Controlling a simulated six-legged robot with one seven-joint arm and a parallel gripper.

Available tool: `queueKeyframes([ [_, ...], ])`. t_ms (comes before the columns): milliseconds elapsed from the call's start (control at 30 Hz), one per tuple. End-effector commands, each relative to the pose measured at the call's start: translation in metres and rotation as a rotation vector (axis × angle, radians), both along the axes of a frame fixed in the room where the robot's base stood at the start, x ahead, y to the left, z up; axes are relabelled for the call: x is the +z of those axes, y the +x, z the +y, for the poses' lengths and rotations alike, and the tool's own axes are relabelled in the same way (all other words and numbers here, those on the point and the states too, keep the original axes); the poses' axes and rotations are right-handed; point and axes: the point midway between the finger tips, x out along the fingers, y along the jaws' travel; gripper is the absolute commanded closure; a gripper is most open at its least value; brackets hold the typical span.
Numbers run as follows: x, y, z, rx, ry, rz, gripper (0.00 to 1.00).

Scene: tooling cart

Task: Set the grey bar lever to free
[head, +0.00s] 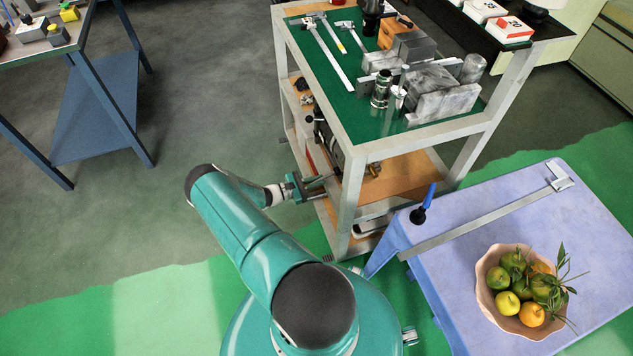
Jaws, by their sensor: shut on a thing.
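My gripper (318,186) is at the left side of the tooling cart (355,150), level with its lower part and close to the front left post. Its jaws look closed on a small thin grey piece, which I take for the grey bar lever (329,178). The jaws and the cart's post hide most of the lever, and its set position cannot be read. A dark, upright device (325,137) stands in the cart just above my gripper.
The cart's green top (335,88) carries calipers, metal blocks and cylinders. A lilac table (590,235) at the right holds a fruit bowl (484,290), a long grey bar tool (490,219) and a blue-handled tool (424,205). Floor left of the cart is clear.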

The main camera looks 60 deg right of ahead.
Motion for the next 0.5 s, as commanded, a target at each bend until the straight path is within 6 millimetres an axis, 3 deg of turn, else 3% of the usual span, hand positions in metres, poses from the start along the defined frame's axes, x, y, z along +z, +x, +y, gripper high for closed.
queueKeyframes([
  [500,0.034,0.003,0.003,-0.002,0.261,-0.267,1.00],
])
